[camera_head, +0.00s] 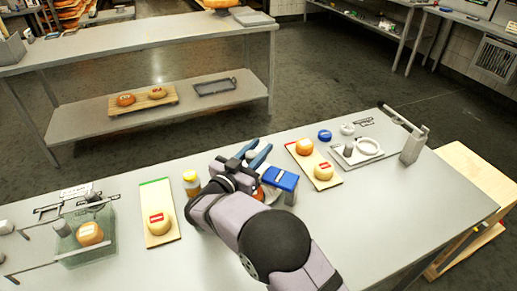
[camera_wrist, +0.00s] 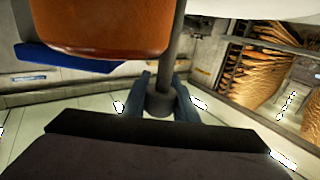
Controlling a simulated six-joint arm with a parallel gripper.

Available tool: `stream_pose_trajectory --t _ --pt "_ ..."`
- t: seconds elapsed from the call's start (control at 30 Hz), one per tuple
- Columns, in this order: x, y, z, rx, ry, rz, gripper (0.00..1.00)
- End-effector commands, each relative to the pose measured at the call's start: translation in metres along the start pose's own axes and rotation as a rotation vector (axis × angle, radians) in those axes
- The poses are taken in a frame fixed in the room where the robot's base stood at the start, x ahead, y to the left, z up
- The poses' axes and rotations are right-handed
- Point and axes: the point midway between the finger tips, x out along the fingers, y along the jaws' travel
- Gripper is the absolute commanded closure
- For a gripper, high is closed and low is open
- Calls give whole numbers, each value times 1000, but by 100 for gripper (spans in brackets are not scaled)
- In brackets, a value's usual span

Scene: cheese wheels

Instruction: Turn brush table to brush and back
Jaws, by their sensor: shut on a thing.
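My gripper (camera_head: 258,157) is over the middle of the steel table, its blue fingers pointing away from my body. In the wrist view, its fingers (camera_wrist: 162,100) are closed around a dark grey knob (camera_wrist: 160,104) at the end of a grey rod (camera_wrist: 173,50); I take this as the brush table's handle. An orange cheese wheel (camera_wrist: 100,25) is close by, and a blue block (camera_wrist: 62,60), likely the brush, lies beside it. In the head view the blue block (camera_head: 281,179) sits just right of my gripper, and the wheel is mostly hidden by my arm.
A yellow-capped jar (camera_head: 191,183) stands left of my gripper. Bare table (camera_head: 400,205) extends right.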

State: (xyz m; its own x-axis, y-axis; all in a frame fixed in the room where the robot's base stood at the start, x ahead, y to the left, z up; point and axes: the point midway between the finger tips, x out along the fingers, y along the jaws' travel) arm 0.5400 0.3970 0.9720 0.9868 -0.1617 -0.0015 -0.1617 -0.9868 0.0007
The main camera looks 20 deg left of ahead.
Motion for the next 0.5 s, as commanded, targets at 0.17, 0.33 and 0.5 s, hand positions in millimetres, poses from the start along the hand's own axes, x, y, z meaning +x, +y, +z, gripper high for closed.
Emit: stream_pose_trajectory --t 0.17,0.33,0.5 --pt "0 0 -2 1 5 0 57" --pt "0 0 -2 1 3 0 55" --pt "-1 0 -1 1 2 -1 55"
